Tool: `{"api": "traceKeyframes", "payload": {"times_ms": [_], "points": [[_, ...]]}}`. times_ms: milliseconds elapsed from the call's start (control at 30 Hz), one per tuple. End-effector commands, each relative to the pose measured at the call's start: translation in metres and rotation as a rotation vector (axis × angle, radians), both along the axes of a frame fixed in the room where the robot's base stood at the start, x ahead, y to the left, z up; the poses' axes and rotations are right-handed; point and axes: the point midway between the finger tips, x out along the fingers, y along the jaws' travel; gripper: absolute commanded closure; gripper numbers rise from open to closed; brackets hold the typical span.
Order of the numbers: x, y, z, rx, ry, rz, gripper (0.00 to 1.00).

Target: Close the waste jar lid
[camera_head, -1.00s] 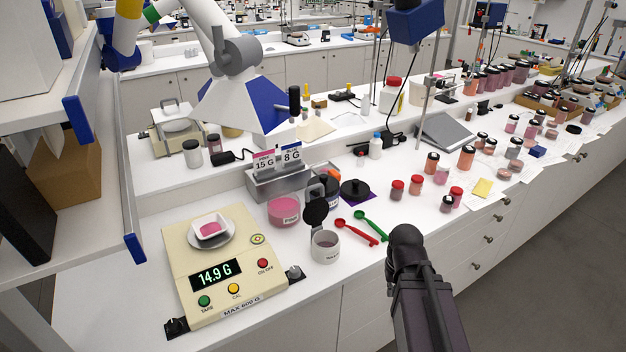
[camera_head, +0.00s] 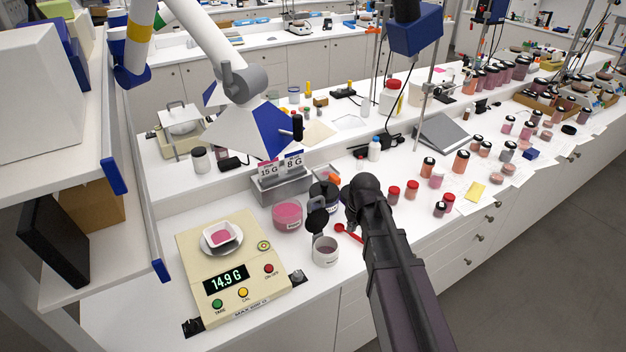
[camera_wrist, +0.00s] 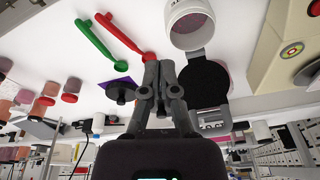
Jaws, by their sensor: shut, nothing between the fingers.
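The waste jar (camera_head: 325,251) is a small white labelled jar on the bench, just right of the scale. Its round black lid (camera_head: 317,218) stands open, upright at the jar's back edge. The wrist view shows the jar (camera_wrist: 188,24) at the top and the lid (camera_wrist: 205,84) hanging from its rim. My gripper (camera_head: 351,208) is right of the lid and slightly behind the jar, apart from both as far as I can tell. In the wrist view its fingers (camera_wrist: 159,78) are together and empty, left of the lid.
The scale (camera_head: 262,290) reading 14.9 G carries a dish of pink powder. A pink jar (camera_head: 287,216) and a dark jar (camera_head: 324,193) stand behind the waste jar. Red (camera_wrist: 121,36) and green (camera_wrist: 95,40) spoons lie nearby. Several red-lidded jars stand to the right.

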Motion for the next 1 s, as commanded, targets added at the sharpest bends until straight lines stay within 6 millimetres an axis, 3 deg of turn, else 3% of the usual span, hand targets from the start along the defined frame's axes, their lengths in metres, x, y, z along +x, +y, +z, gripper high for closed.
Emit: {"api": "traceKeyframes", "payload": {"times_ms": [33, 500, 700, 1000], "points": [[0.015, 0.011, 0.021, 0.005, -0.015, 0.023, 1.0], [0.093, 0.099, 0.111, 0.044, -0.146, 0.217, 1.0], [0.107, 0.119, 0.127, 0.053, -0.176, 0.258, 1.0], [0.109, 0.123, 0.128, 0.055, -0.182, 0.267, 1.0]]}}
